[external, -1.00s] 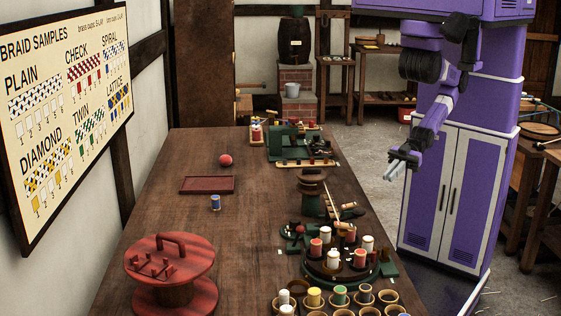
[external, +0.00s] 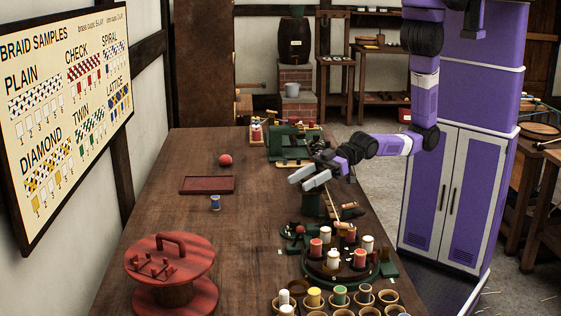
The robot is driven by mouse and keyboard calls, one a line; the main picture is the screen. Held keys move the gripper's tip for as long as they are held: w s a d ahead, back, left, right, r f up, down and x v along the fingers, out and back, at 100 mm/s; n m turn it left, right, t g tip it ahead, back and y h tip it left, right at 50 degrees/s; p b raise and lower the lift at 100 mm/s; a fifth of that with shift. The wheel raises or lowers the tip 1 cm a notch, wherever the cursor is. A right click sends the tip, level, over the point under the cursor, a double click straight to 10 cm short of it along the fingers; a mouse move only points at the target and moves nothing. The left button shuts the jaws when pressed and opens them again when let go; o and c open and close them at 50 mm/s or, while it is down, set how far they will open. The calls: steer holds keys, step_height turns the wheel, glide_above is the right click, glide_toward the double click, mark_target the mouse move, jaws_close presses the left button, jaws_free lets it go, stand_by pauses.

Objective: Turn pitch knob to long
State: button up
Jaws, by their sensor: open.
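My gripper (external: 304,180) is open and empty, with its two pale fingers pointing left above the right half of the long wooden table (external: 160,215). It is over a dark green post (external: 311,205) and hides the post's round top. The pitch knob cannot be made out for sure at this size. A green machine (external: 287,146) stands just behind the gripper. A round green braiding stand (external: 335,268) with red and white bobbins is in front of it.
A red ball (external: 225,160), a shallow dark red tray (external: 207,185) and a blue spool (external: 215,202) lie left of the gripper. A red round stand (external: 170,262) is at the front left. Several small cups with bobbins (external: 314,298) line the front right. The table's left middle is clear.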

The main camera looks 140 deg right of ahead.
steer(key=w+d+m+g+p, duration=0.4)
steer(key=w+d+m+g, duration=0.25)
steer(key=w, duration=0.45)
steer(key=m+g+y, duration=0.4)
steer(key=m+g, duration=0.2)
steer(key=g, duration=0.3)
glide_above(295, 220)
step_height(295, 220, down, 5)
steer(key=shift+a, duration=0.15)
steer(key=shift+f+p, duration=0.7)
steer(key=shift+f, duration=3.15)
jaws_close()
